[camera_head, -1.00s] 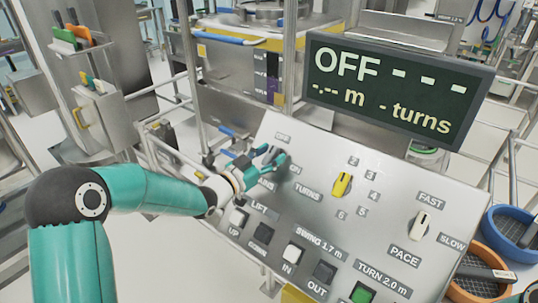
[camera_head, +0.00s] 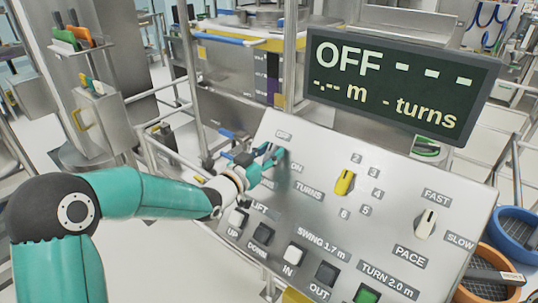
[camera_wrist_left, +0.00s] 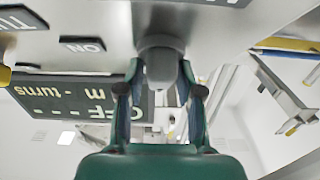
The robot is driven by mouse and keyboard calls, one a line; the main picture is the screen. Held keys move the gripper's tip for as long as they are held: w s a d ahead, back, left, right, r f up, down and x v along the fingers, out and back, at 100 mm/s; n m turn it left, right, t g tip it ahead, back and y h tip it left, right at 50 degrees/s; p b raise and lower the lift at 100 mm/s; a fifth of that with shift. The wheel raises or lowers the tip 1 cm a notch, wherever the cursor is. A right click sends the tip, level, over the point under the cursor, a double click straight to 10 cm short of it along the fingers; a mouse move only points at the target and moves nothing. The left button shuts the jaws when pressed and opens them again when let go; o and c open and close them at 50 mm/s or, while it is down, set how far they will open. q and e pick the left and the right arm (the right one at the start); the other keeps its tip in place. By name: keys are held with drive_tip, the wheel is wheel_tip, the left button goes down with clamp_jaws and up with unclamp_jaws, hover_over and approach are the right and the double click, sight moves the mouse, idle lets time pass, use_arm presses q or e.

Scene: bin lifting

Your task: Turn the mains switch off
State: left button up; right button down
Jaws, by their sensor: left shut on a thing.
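The mains switch is a grey knob (camera_wrist_left: 160,58) between the ON label (camera_wrist_left: 82,45) and the fingers in the left wrist view. My left gripper (camera_head: 272,153) is at the upper left of the sloping control panel (camera_head: 330,200), its fingers on both sides of the knob and shut on it. In the head view the fingers largely hide the knob, so its exact angle is unclear. The OFF label (camera_head: 284,135) is above it and the ON label (camera_head: 298,168) is below. The display (camera_head: 400,85) reads OFF with dashes. My right gripper is not in view.
A yellow turns knob (camera_head: 345,182) and a white pace knob (camera_head: 426,223) stand to the right on the panel. Push buttons, including a white one (camera_head: 294,253) and a green one (camera_head: 366,294), line its lower edge. A metal post (camera_head: 289,55) rises behind.

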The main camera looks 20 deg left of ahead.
use_arm(q)
drive_tip(key=o, duration=0.9)
drive_tip(key=shift+f, duration=0.25)
drive_tip(key=shift+o, duration=0.2)
drive_tip(key=shift+r, duration=0.1)
drive_tip(key=v, duration=1.2)
drive_tip(key=shift+w, duration=0.1)
